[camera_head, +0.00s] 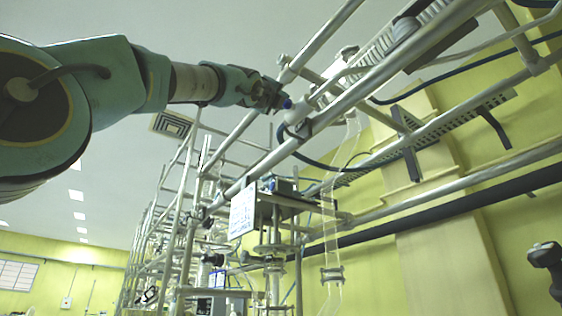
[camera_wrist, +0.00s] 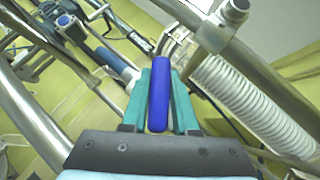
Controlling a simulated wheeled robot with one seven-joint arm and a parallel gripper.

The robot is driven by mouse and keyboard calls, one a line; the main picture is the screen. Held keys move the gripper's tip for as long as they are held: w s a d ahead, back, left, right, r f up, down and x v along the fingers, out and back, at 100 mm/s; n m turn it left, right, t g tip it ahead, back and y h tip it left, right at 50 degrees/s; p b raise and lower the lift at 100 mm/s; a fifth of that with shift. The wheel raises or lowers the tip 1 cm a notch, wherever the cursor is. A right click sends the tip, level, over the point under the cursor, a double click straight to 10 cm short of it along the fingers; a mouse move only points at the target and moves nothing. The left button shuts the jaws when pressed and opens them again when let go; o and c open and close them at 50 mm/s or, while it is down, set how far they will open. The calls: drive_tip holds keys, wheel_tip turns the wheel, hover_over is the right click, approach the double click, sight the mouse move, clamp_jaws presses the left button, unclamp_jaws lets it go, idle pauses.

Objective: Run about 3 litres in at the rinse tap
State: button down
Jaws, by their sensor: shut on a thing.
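My gripper (camera_head: 281,100) is raised at the end of my arm, up against the metal pipe frame. In the wrist view my gripper (camera_wrist: 159,100) has its two green fingers on either side of a blue handle (camera_wrist: 159,90), and it is shut on it. The handle also shows as a small blue spot at the fingertips in the head view (camera_head: 288,103). A white valve body (camera_head: 297,115) sits just beyond the fingertips. A clear tube (camera_head: 330,220) hangs down below it. The inside of the valve and any flow are hidden or too small to tell.
Metal frame pipes (camera_head: 350,100) run diagonally close to my gripper. A ribbed white hose (camera_wrist: 250,105) lies right of the fingers in the wrist view. A white label sheet (camera_head: 242,212) hangs on the frame below. A dark blue hose (camera_head: 318,164) loops nearby. Free room lies left, under the ceiling.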

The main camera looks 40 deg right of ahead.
drive_tip(key=n+y+p, duration=0.1)
drive_tip(key=n, duration=0.1)
drive_tip(key=n+t+y+p, duration=0.1)
drive_tip(key=shift+d+r+n+y, duration=0.1)
drive_tip(key=shift+d+n+y, duration=0.1)
drive_tip(key=shift+n+y, duration=0.15)
drive_tip(key=n+y+p, duration=0.2)
drive_tip(key=n+p, duration=0.1)
drive_tip(key=shift+w+t, duration=0.1)
drive_tip(key=shift+t, duration=0.2)
drive_tip(key=shift+a+f+n+y+p, duration=0.1)
drive_tip(key=shift+f+n+y+p, duration=0.2)
drive_tip(key=shift+p, duration=0.25)
drive_tip(key=shift+n+y, duration=0.25)
drive_tip(key=c, duration=0.7)
unclamp_jaws()
drive_tip(key=b+v, duration=0.4)
drive_tip(key=v, duration=0.6)
drive_tip(key=shift+s+a+f, duration=0.2)
drive_tip(key=shift+s+a, duration=0.05)
